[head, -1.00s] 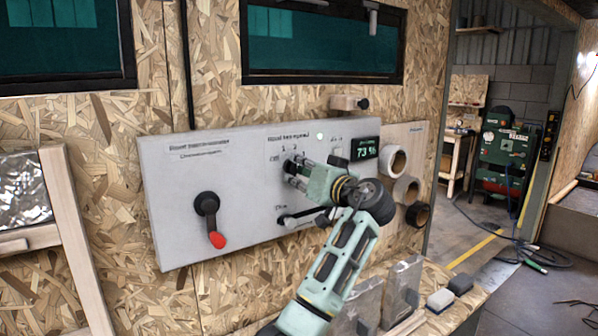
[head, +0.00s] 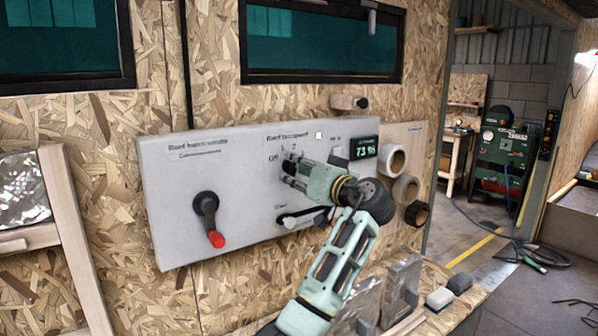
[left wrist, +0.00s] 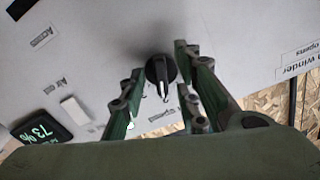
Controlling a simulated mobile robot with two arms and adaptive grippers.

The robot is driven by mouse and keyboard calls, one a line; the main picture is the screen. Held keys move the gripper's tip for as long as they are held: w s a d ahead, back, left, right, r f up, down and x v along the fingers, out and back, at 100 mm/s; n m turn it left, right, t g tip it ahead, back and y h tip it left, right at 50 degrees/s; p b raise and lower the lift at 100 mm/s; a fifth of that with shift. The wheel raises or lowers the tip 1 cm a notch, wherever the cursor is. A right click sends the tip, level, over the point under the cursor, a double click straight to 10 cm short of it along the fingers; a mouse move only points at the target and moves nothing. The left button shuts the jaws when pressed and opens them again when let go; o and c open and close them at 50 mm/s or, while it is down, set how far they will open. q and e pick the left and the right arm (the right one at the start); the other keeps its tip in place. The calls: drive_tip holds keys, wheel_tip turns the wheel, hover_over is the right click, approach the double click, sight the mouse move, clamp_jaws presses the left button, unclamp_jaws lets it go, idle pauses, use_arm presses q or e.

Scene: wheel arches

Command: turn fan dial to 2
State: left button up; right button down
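The fan dial (left wrist: 160,70) is a black round knob with a white pointer line, on a grey control panel (head: 240,200). In the left wrist view, where the labels appear upside down, its pointer faces the bottom of the picture. In the head view the dial is mostly hidden by my fingers, below small marks that include "Off" and "2". My left gripper (head: 290,172) is at the dial. In the left wrist view its two fingers (left wrist: 159,60) are apart, one on each side of the dial, with visible gaps. My right gripper is out of view.
A red-tipped black lever (head: 208,218) is at the panel's left. A second handle (head: 292,220) lies below the dial. A display (head: 364,148) reads 73 %. Tape rolls (head: 405,188) hang to the right. A wooden knob block (head: 349,103) sits above.

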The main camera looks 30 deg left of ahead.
use_arm(q)
drive_tip(key=v, duration=1.2)
drive_tip(key=shift+f, duration=0.1)
